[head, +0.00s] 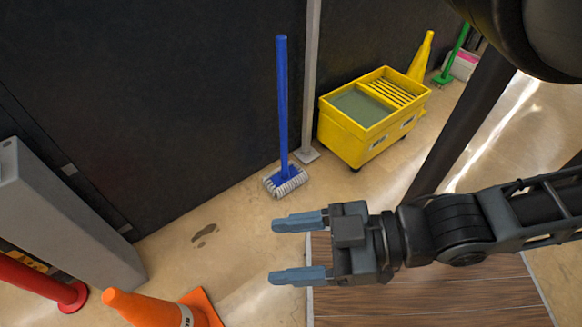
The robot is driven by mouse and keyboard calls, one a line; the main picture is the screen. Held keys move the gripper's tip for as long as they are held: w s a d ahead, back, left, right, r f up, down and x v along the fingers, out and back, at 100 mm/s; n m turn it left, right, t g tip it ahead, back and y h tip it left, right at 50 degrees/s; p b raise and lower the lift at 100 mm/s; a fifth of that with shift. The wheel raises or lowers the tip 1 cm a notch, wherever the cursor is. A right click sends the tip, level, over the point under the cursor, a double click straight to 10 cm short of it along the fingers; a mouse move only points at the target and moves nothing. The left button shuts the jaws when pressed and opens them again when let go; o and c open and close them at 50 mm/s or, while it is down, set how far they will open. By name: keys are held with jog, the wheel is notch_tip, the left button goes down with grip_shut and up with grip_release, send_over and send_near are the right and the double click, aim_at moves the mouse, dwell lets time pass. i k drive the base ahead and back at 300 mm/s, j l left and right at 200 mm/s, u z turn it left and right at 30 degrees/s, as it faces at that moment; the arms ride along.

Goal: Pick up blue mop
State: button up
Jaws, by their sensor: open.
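The blue mop (283,110) stands upright in the head view, its long blue handle leaning near the dark wall. Its white and blue head (286,182) rests on the floor. My gripper (298,249) reaches in from the right with its two blue-grey fingers apart and nothing between them. The fingertips point left and show below the mop head in the picture, apart from it. How far the gripper is above the floor is hard to tell.
A grey post (310,80) stands just right of the mop. A yellow mop bucket (372,115) is further right. An orange cone (150,308) and a red post (45,285) are at lower left. A wooden surface (430,300) lies under my arm.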

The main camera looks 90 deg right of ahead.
aim_at(281, 181)
jog(key=z, duration=0.45)
jog(key=k+j+z, duration=0.1)
jog(key=z, duration=0.75)
jog(key=k+z, duration=0.1)
jog(key=z, duration=0.3)
